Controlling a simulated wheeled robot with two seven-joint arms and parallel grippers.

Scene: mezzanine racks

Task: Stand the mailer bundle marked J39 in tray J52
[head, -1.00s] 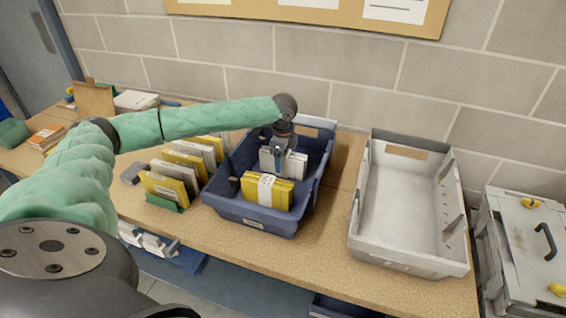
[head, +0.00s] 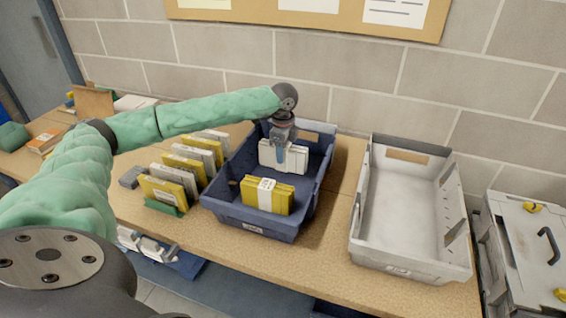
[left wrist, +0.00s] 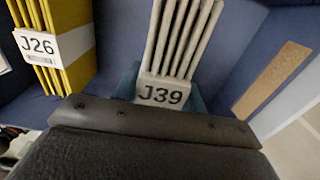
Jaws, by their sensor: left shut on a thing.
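The white mailer bundle marked J39 (left wrist: 160,94) is in the jaws of my left gripper (head: 283,154); in the head view the same bundle (head: 298,157) is upright in the rear part of the blue tray (head: 250,225). I cannot tell whether its bottom touches the tray floor. A yellow bundle (head: 281,198) with a white band stands in front of it, and in the left wrist view it reads J26 (left wrist: 38,45). The tray labels are too small to read, so I cannot tell which is J52. My right gripper is not in view.
An empty grey-white tray (head: 360,235) stands to the right, with bare table between it and the blue tray. A row of yellow and grey mailers (head: 165,191) stands to the left. A closed grey case (head: 525,240) is at the far right.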

